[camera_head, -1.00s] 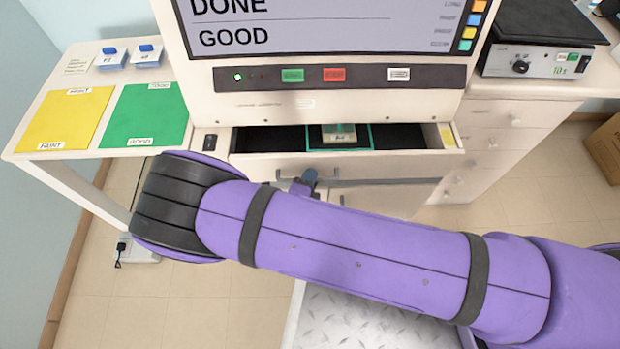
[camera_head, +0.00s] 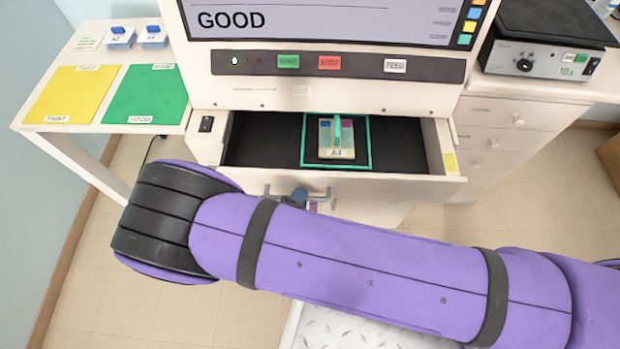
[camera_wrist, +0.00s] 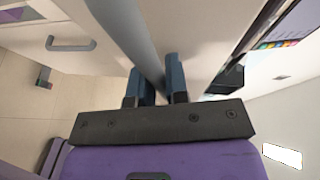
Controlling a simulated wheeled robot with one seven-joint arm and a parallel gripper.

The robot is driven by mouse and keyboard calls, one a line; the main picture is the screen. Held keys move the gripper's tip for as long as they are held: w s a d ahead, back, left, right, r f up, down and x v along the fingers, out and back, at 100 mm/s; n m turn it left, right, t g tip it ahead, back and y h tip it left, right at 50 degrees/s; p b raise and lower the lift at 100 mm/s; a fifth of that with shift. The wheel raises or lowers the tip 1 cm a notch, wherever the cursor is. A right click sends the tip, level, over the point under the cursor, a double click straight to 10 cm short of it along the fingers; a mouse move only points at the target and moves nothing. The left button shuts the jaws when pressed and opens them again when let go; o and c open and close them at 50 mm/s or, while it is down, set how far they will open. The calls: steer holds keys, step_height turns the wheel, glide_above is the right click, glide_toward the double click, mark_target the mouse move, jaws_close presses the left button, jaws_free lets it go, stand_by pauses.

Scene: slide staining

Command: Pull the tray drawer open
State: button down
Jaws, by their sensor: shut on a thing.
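The tray drawer (camera_head: 400,183) under the machine's screen stands pulled out, its black inside showing. A small labelled tray piece (camera_head: 345,150) lies in it within a green outlined square. My gripper (camera_wrist: 156,82) is shut on the drawer's grey bar handle (camera_wrist: 140,35), which runs between its two blue fingers in the wrist view. In the head view a blue fingertip (camera_head: 299,194) shows at the handle on the drawer front; my purple arm hides the rest of the gripper.
A side table at left holds a yellow mat (camera_head: 72,95), a green mat (camera_head: 148,92) and two blue-topped blocks (camera_head: 121,36). A hotplate-like device (camera_head: 545,65) stands on the right cabinet. Floor in front of the left table is clear.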

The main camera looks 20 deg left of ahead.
steer(key=s+d, duration=0.2)
steer(key=s, duration=0.9)
steer(key=shift+d, duration=0.3)
steer(key=c, duration=1.4)
jaws_free()
